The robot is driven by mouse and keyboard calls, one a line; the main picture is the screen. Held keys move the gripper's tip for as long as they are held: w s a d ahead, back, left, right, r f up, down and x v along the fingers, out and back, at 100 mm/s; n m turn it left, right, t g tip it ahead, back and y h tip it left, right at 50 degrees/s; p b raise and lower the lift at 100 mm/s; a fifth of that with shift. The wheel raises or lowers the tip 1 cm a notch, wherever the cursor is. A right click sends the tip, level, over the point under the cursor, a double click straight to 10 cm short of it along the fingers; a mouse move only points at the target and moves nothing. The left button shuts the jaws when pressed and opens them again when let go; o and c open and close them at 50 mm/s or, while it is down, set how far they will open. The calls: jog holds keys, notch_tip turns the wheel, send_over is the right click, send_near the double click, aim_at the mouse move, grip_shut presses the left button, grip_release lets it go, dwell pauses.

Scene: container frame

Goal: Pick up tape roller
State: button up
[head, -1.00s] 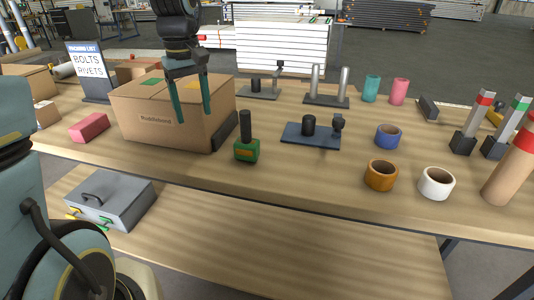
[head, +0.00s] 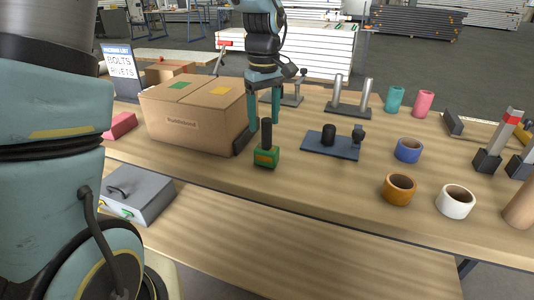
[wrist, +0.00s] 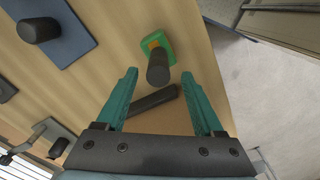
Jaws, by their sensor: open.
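A small green block with an orange patch (head: 266,157) stands on the table with a black handle upright on it; nothing marks it by name as the tape roller. It also shows in the wrist view (wrist: 158,64), just ahead of the fingertips. My gripper (head: 263,124) is open and empty, pointing down above and behind this block. In the wrist view my gripper (wrist: 158,75) has a finger on either side of the handle's line, apart from the handle. A dark bar (wrist: 152,102) lies on the table, seen between the fingers.
A cardboard box (head: 190,122) stands close left of my gripper. A blue plate with a black post (head: 331,147) lies to the right. Orange (head: 398,190), white (head: 455,202) and blue (head: 408,150) rolls stand farther right. The table's front edge is close to the green block.

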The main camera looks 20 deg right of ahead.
aim_at(267, 136)
jog(key=f, duration=0.1)
jog(key=f+p, duration=0.1)
jog(key=f, duration=0.2)
jog(key=shift+s+d+p, duration=0.15)
jog(key=shift+s+p, duration=0.2)
jog(key=shift+f, duration=0.65)
jog(key=shift+r, duration=0.1)
grip_shut()
